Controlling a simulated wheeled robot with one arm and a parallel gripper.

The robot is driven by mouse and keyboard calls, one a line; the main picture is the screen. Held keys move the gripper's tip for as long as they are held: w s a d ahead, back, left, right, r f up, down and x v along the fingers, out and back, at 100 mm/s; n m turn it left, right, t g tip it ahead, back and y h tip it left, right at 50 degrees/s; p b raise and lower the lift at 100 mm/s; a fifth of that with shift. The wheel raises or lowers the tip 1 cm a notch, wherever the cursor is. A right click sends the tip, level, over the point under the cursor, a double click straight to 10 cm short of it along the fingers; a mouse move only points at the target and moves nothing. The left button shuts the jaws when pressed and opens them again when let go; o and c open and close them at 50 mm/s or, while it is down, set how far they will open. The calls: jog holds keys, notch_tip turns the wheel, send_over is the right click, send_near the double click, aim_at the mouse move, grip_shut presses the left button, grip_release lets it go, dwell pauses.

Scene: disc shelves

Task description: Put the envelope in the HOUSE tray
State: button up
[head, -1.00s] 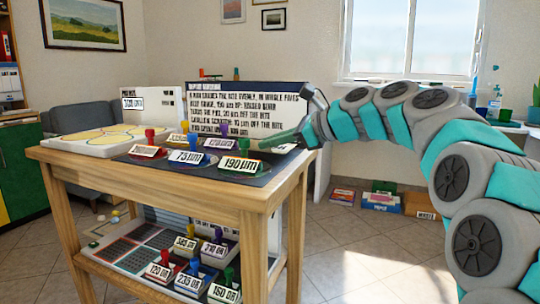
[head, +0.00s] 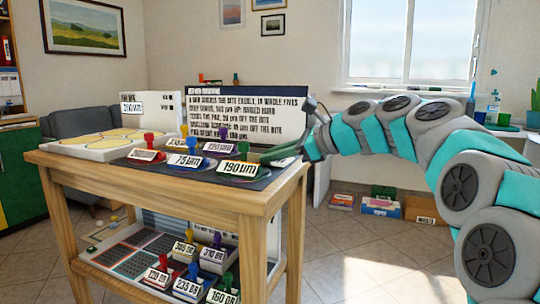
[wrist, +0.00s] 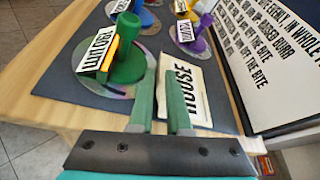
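A flat white piece lettered HOUSE (wrist: 195,88) lies on the dark mat in the wrist view. It looks like the envelope, but I cannot tell for sure. My gripper (wrist: 161,62) has two green fingers with a narrow gap between them. They reach over the near left part of the white piece, and I cannot tell whether they touch it. In the head view my gripper (head: 282,152) is low over the right end of the tabletop. I cannot make out a tray marked HOUSE in the head view.
A green-handled disc holder labelled 190 µm (wrist: 122,65) stands just left of my fingers. A lettered board (head: 245,116) stands behind the mat. The wooden table (head: 215,192) has a lower shelf with more labelled holders. Several boxes (head: 380,206) stand on the floor by the wall.

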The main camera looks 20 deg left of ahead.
jog(key=p+v, duration=0.2)
jog(key=v, duration=0.9)
jog(key=shift+d, duration=0.1)
